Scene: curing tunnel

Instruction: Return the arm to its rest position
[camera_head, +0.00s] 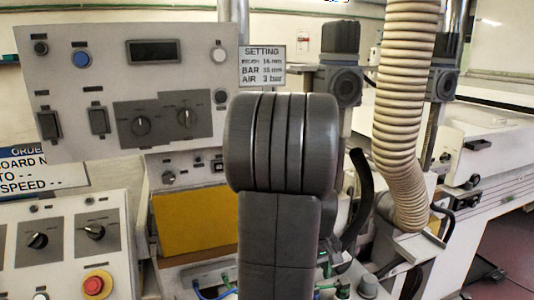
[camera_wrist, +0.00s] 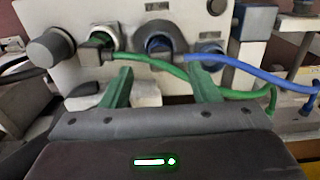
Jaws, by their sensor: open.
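My gripper (camera_wrist: 161,90) shows in the wrist view, with two green fingers standing well apart and nothing held between them. Behind the fingers is a pale panel with several round fittings. A green hose (camera_wrist: 160,66) and a blue hose (camera_wrist: 255,80) run from these fittings to the right, and the green one passes behind the finger tips. I cannot tell whether a finger touches the hose. In the head view my dark grey arm stands upright in the middle, bent at its upper joint, and my gripper is hidden there.
In the head view a control panel (camera_head: 75,110) with knobs is at left, above a red emergency button (camera_head: 97,285) on a lower panel. A setting sign (camera_head: 262,66) is behind my arm. A ribbed beige duct (camera_head: 402,110) hangs to the right. Dark floor (camera_head: 505,250) shows at far right.

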